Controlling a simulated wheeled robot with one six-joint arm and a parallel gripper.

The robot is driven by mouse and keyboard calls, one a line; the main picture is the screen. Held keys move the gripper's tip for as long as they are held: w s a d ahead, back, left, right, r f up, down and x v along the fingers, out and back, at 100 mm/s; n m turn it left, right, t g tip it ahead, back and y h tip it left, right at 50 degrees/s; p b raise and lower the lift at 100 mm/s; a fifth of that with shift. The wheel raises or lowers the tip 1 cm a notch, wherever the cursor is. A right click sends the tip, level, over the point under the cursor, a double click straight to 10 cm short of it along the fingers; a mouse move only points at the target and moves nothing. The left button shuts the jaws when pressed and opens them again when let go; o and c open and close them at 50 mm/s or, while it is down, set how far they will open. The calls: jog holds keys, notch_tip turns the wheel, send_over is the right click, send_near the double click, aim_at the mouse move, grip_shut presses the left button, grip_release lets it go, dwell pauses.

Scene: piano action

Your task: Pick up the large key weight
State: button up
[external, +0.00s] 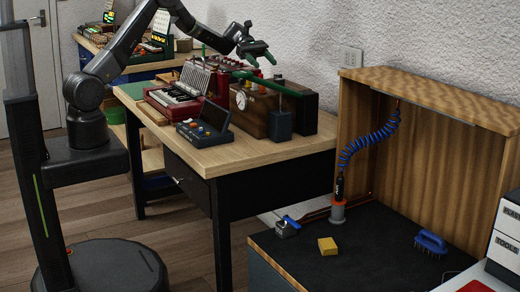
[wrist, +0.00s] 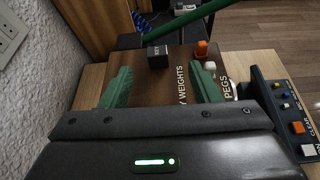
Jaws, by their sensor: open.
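A small dark block with pale lettering (wrist: 158,56) stands on a brown wooden holder marked "KEY WEIGHTS" and "PEGS" (wrist: 172,88); it looks like a key weight, though I cannot confirm its size. My gripper (wrist: 161,86) is open, with its two green fingers apart over the holder and nothing visibly between them. The block lies beyond the fingertips in the wrist view. In the external view my gripper (external: 260,54) is above the back of the workbench, and I cannot pick out the block there.
A green bar (wrist: 185,24) crosses beyond the block. An orange peg (wrist: 201,49) and a white peg (wrist: 209,67) stand close to its right. A red keyboard unit (external: 178,97), a control box (external: 205,125) and a dial (external: 241,100) crowd the workbench (external: 225,155). A wall is alongside.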

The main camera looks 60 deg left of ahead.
aim_at(281, 82)
jog(key=shift+s+d+f, duration=0.1)
jog(key=shift+d+f, duration=0.05)
jog(key=x, duration=0.7)
jog(key=shift+d+f+p, duration=0.2)
jog(key=shift+d+p, duration=0.1)
jog(key=shift+d, duration=0.1)
jog(key=x, duration=0.3)
jog(key=w+p+x, duration=0.1)
jog(key=x, duration=0.1)
jog(key=shift+d+f, duration=0.1)
jog(key=shift+f, duration=0.3)
jog(key=c, duration=1.2)
